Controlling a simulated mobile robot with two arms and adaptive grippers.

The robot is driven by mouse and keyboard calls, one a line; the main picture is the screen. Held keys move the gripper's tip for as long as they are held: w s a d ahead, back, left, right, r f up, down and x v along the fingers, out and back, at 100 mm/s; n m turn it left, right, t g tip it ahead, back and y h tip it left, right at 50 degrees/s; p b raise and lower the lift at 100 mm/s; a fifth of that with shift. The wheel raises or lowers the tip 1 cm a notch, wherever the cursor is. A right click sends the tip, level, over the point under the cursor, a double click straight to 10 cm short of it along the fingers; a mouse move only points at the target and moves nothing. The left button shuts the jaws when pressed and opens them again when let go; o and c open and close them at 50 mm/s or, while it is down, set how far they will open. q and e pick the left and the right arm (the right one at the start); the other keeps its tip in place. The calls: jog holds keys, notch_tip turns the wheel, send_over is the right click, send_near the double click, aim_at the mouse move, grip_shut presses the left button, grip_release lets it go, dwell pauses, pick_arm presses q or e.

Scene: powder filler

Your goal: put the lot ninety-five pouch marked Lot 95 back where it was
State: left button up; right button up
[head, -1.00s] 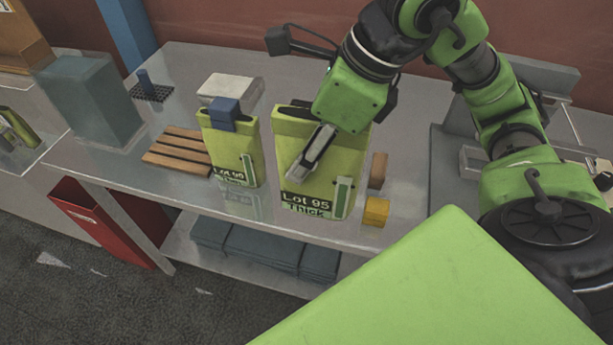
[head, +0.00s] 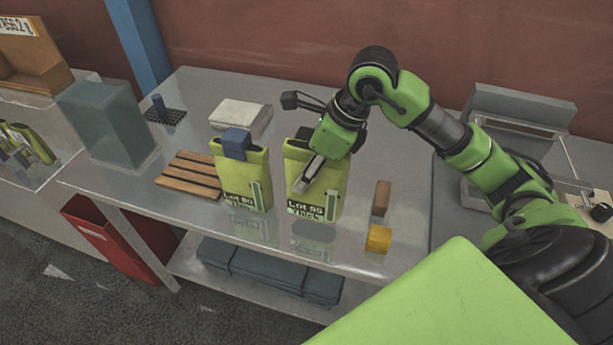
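The Lot 95 pouch (head: 330,185) is yellow-green with a dark label reading "Lot 95" near its bottom; a smaller second line is hard to read. It is upright near the front of the grey table (head: 345,245). My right gripper (head: 308,187) comes down over it from above, one finger across its front face, and appears shut on it. The other finger is hidden. A reflection shows below the pouch; I cannot tell whether its bottom touches the table. My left gripper is not in view.
A similar pouch with a blue clip (head: 237,144) stands just left.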

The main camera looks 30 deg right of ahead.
jog(key=f+p, duration=0.2)
jog(key=f, duration=0.1)
jog(key=shift+w+d+f, duration=0.1)
jog(key=shift+w+f, duration=0.1)
jog(key=shift+w, duration=0.2)
jog(key=shift+f, duration=0.35)
jog(key=shift+f+b, duration=0.25)
jog(key=shift+b, duration=0.1)
jog(key=o, duration=1.5)
jog(key=shift+r, duration=0.1)
